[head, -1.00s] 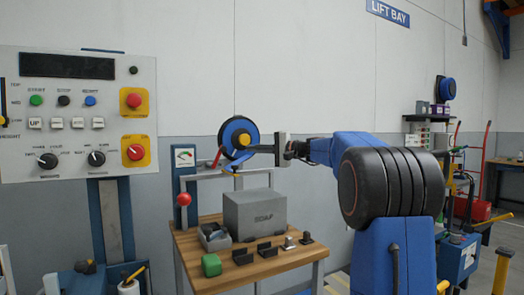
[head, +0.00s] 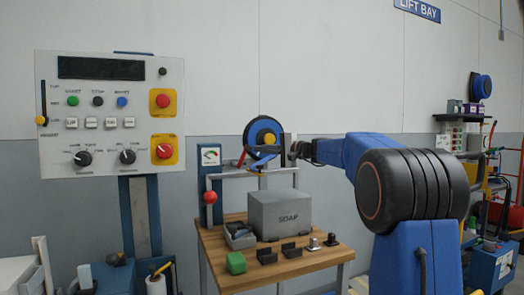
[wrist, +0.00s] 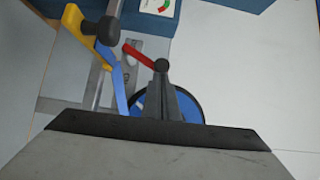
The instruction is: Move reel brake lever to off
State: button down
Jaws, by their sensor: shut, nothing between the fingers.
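The blue reel (head: 265,132) with a yellow hub is on the stand behind the work table. A red lever (head: 241,159) angles out at the reel's lower left; it also shows in the wrist view (wrist: 137,54). I take it for the brake lever; its marked positions are not legible. My gripper (head: 254,148) reaches in from the right, in front of the reel. In the wrist view its shut, empty fingers (wrist: 163,82) end beside a dark knob at the red lever's end. Contact cannot be told.
A blue arm with a yellow end (wrist: 75,20) and dark knob lies left of my fingers. A control panel (head: 110,110) stands at left.

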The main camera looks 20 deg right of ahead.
jog(key=shift+a+r, duration=0.1)
jog(key=shift+r, duration=0.05)
jog(key=shift+a+r+n, duration=0.15)
jog(key=shift+n, duration=0.15)
jog(key=shift+a+r+g+h, duration=0.15)
jog(key=shift+g+h, duration=0.15)
jog(key=a+r+n+g+h, duration=0.2)
jog(key=a+n+h, duration=0.2)
jog(key=a, duration=0.3)
jog(key=shift+n+h, duration=0.3)
jog(key=shift+n, duration=0.6)
jog(key=shift+s+a+r, duration=0.1)
jog(key=shift+a+r, duration=0.05)
jog(key=shift+r, duration=0.1)
jog(key=shift+r, duration=0.7)
jog(key=shift+s+r, duration=0.1)
